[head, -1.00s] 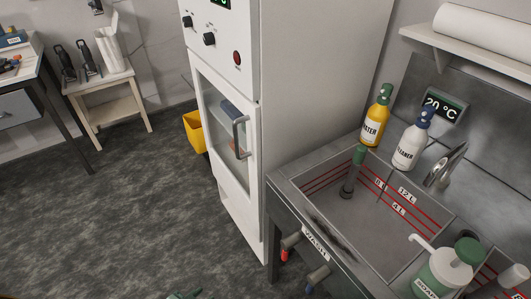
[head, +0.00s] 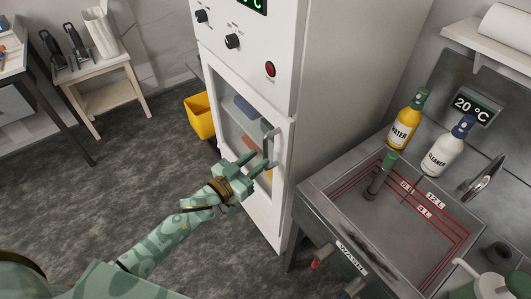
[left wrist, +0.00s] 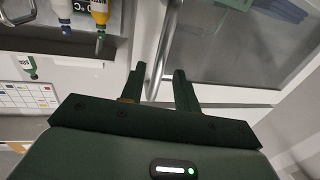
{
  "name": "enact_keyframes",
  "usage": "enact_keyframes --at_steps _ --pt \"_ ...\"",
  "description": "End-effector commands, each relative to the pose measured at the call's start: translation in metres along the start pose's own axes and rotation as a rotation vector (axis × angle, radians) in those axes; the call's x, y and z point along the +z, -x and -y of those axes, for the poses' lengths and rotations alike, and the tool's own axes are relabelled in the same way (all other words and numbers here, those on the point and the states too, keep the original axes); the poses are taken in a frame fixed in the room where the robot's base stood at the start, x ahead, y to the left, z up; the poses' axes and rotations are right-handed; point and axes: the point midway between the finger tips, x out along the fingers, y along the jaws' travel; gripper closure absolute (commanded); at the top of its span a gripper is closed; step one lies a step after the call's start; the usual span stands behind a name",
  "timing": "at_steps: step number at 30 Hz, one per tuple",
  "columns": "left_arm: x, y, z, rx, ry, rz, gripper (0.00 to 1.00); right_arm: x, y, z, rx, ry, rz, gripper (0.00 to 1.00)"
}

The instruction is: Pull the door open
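The white cabinet's door (head: 226,108) has a glass window and appears shut in the head view. Its upright metal handle (head: 269,141) is on the door's right side. My left gripper (head: 259,161) is open, with its two green fingers pointing at the handle's lower part. In the left wrist view the handle (left wrist: 163,45) runs down between the open fingers (left wrist: 160,76), nearer the left finger. I cannot tell whether a finger touches it. My right gripper is not in view.
A steel sink bench (head: 325,188) stands right of the cabinet, with yellow (head: 405,125) and white (head: 443,150) bottles behind its basin. A yellow bin (head: 199,117) is left of the cabinet. The grey floor (head: 80,200) in front is clear.

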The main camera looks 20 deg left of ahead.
Motion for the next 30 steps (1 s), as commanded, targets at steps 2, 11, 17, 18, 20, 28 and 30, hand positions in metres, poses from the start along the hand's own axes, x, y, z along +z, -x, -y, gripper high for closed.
enact_keyframes --at_steps 2,11,17,18,20,28,30 --pt "0.001 -0.016 0.000 0.000 -0.002 0.000 0.68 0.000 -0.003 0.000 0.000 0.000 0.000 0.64" --pt "0.001 -0.042 0.000 0.000 -0.001 0.002 0.68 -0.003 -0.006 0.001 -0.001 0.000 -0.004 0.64" --pt "0.001 -0.043 0.000 0.000 -0.001 0.002 0.68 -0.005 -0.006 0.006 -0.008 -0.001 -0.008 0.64" --pt "0.001 -0.043 0.000 0.000 -0.001 0.002 0.68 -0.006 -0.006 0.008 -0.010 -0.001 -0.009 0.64" --pt "0.001 -0.043 0.000 0.000 -0.001 0.002 0.85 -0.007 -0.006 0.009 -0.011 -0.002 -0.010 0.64" --pt "0.001 -0.041 0.001 0.003 -0.002 0.002 1.00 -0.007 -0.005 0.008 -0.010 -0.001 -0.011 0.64" --pt "0.001 -0.037 0.002 0.010 -0.002 0.003 1.00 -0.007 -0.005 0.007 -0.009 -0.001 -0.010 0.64"
